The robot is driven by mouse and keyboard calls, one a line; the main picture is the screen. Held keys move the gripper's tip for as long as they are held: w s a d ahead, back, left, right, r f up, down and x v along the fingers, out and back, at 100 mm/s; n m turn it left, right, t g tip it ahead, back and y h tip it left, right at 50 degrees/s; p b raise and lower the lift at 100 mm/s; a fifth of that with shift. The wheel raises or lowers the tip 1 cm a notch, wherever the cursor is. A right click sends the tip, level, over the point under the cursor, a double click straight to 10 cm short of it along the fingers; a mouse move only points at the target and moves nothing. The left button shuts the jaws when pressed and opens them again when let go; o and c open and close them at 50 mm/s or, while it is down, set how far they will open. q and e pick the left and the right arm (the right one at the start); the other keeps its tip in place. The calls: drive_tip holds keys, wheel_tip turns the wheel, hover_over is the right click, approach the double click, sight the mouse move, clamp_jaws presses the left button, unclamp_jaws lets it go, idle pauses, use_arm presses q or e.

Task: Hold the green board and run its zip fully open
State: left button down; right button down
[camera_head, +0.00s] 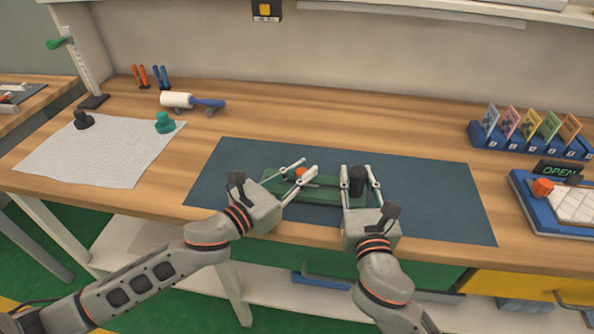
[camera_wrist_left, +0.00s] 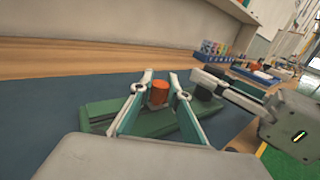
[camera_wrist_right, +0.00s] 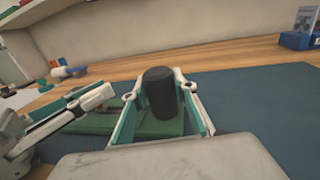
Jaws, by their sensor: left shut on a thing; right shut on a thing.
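The green board (camera_head: 326,190) lies flat on the dark blue mat, with an orange knob (camera_head: 301,173) near its left end and an upright black cylinder (camera_head: 357,181) on its right part. My left gripper (camera_head: 305,169) is shut on the orange knob, which shows between its fingers in the left wrist view (camera_wrist_left: 159,93). My right gripper (camera_head: 357,170) is shut on the black cylinder, which stands between its fingers in the right wrist view (camera_wrist_right: 160,93). The grippers hide parts of the board, and I cannot make out the zip's teeth.
The blue mat (camera_head: 440,200) has free room on the right. A grey cloth (camera_head: 85,155) with a black and a teal knob lies at left. A white roller (camera_head: 178,100), a blue card rack (camera_head: 530,141) and a blue tray (camera_head: 530,205) stand clear of the arms.

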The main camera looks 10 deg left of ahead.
sight(317, 189)
use_arm(q)
drive_tip(key=d, duration=0.4)
drive_tip(key=shift+s+d, duration=0.15)
use_arm(e)
drive_tip(key=shift+r, duration=0.1)
drive_tip(key=shift+a, duration=0.1)
use_arm(q)
drive_tip(key=c, duration=1.9)
unclamp_jaws()
drive_tip(key=shift+s+a, duration=0.25)
drive_tip(key=shift+a, duration=0.05)
drive_tip(key=v, duration=1.1)
drive_tip(key=shift+s+a, duration=0.1)
